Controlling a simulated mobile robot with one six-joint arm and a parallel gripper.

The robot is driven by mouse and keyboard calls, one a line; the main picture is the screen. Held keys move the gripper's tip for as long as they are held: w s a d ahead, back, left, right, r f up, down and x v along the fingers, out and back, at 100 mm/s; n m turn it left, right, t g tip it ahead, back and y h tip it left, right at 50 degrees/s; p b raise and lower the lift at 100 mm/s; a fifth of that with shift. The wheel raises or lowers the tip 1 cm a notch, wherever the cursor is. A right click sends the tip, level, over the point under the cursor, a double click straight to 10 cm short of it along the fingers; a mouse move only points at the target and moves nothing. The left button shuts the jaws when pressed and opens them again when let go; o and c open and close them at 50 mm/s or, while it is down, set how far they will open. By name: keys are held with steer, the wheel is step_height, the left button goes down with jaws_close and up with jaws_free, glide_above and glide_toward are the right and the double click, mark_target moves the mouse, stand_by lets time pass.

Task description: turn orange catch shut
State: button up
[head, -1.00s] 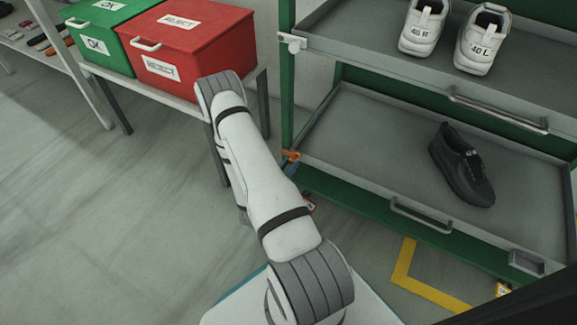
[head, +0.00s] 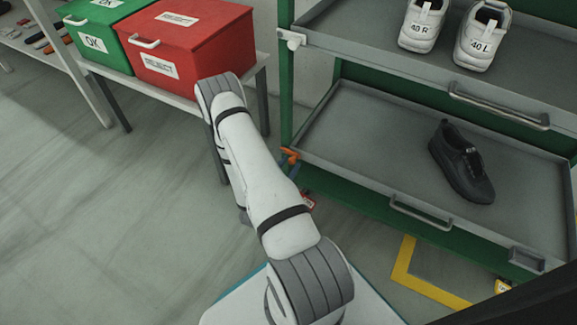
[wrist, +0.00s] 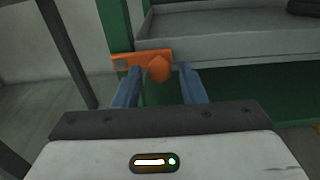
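The orange catch (head: 290,154) is at the front left corner of the lower tray (head: 350,112), by the green post. In the wrist view the catch (wrist: 140,57) lies roughly level, with a grey pivot at its left end and a round orange knob at its right. My gripper (wrist: 159,72) is open, its two blue fingers apart. The knob shows between the fingertips; I cannot tell whether either finger touches it. In the head view my arm hides most of the gripper, and only a bit of blue finger shows below the catch.
A black shoe (head: 461,162) lies on the lower tray. White shoes (head: 481,36) stand on the upper tray, which has a white catch (head: 292,39) at its left corner. A red box (head: 190,45) and a green box (head: 100,35) stand on a bench left. Floor at left is clear.

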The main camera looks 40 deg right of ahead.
steer(key=shift+o, duration=0.7)
steer(key=p+v, duration=0.2)
steer(key=v, duration=0.5)
steer(key=shift+a+p, duration=0.3)
steer(key=shift+a, duration=0.05)
steer(key=shift+s, duration=0.1)
steer(key=s+r+m+g+y+p, duration=0.15)
steer(key=r+m+g+p, duration=0.55)
steer(key=r, duration=1.1)
steer(key=s+r+m+g+y+p, duration=0.1)
steer(key=s+r+m+g+p, duration=0.4)
steer(key=r, duration=1.4)
steer(key=s+a+r+m+t+y+p, duration=0.1)
steer(key=a+r+m+t+y+p, duration=0.1)
steer(key=a+r+p, duration=0.4)
steer(key=s+a+r+m+t+y+p, duration=0.1)
steer(key=a+r+m+t+y+p, duration=0.2)
steer(key=r+p, duration=0.6)
steer(key=s+a+r+m+t+y+p, duration=0.1)
steer(key=a+r+m+y+p, duration=0.4)
steer(key=r, duration=1.4)
steer(key=a+t+y+p, duration=0.1)
steer(key=a+y+p, duration=0.1)
steer(key=a+y, duration=0.1)
steer(key=shift+a+t+y+p, duration=0.35)
steer(key=shift+a+t+y, duration=0.05)
steer(key=shift+y, duration=0.15)
